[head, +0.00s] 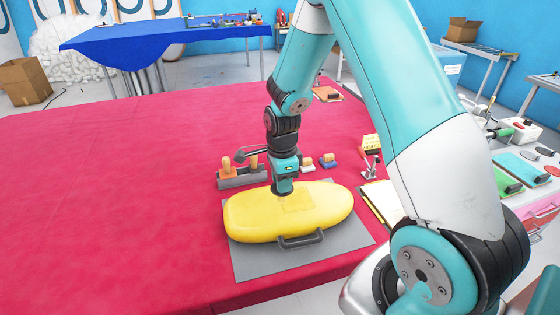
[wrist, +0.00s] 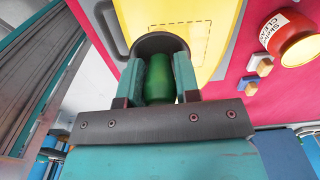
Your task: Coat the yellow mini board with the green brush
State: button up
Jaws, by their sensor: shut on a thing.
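The yellow mini board (head: 245,218) lies flat on a grey mat (head: 265,264) on the red table. A faint outlined patch shows on its top, and the dashed outline (wrist: 192,40) shows in the wrist view. My gripper (head: 284,184) points down over the board's far middle part. In the wrist view my gripper (wrist: 159,75) is shut on the green handle of the brush (wrist: 159,80). A dark round part lies at the handle's far end, against the yellow surface. I cannot tell whether the bristles touch the board.
A dark handle (head: 300,239) is at the board's near side. A grey holder with orange-handled tools (head: 242,178) stands behind it. A red jar (wrist: 291,40) and small blocks (wrist: 255,72) are nearby. The red table (head: 100,210) is clear on the left.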

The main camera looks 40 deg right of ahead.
jog(key=shift+r+p, duration=1.5)
jog(key=shift+r, duration=0.7)
jog(key=shift+f, duration=0.1)
